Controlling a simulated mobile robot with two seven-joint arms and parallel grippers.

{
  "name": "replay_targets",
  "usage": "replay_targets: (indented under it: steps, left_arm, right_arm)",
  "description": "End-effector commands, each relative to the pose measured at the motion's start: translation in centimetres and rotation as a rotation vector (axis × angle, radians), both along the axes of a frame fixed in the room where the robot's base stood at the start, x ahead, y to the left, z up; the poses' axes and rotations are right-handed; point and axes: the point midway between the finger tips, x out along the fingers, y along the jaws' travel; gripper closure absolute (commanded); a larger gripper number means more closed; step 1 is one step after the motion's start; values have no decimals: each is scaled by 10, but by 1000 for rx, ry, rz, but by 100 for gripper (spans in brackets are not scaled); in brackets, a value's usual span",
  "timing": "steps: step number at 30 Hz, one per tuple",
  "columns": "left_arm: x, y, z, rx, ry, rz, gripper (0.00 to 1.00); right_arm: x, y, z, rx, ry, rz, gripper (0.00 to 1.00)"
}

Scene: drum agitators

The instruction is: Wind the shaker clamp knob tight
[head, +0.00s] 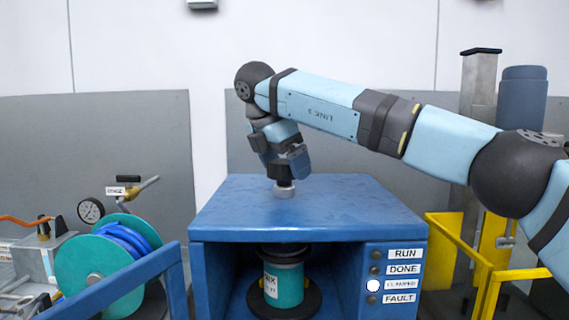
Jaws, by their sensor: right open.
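The shaker is a blue cabinet (225,212) in the middle of the head view. A short grey round collar (285,193) stands on its top. My right gripper (283,176) points down at the knob's place, directly above the collar, with its jaws open. The dark fingers and the knob run together there, so I cannot tell whether they touch. Inside the cabinet, a teal can (284,284) stands upright on a dark round plate, under a dark clamp pad (283,252). My left gripper is not in view.
The cabinet's panel has RUN, DONE and FAULT labels; a white lamp (373,286) shines beside a blurred label. A teal hose reel (90,265) and gauge (91,210) stand at left. Yellow rails (470,255) stand at right. The cabinet top is otherwise clear.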

Motion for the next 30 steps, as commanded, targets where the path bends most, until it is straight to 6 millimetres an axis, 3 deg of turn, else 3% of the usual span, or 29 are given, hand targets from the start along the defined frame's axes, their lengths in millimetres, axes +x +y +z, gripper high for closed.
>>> replay_targets:
  steps: [4, 8, 21, 30]
  left_arm:
    - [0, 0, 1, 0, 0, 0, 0]
    - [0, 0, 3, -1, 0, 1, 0]
    - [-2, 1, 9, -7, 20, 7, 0]
    - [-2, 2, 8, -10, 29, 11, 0]
  right_arm:
    - [-1, 1, 3, 0, 0, 0, 5]
    - [-4, 6, 19, 0, -2, 2, 5]
    - [-26, 36, 108, -1, -4, 0, 5]
    - [-31, 43, 128, -1, -1, 0, 5]
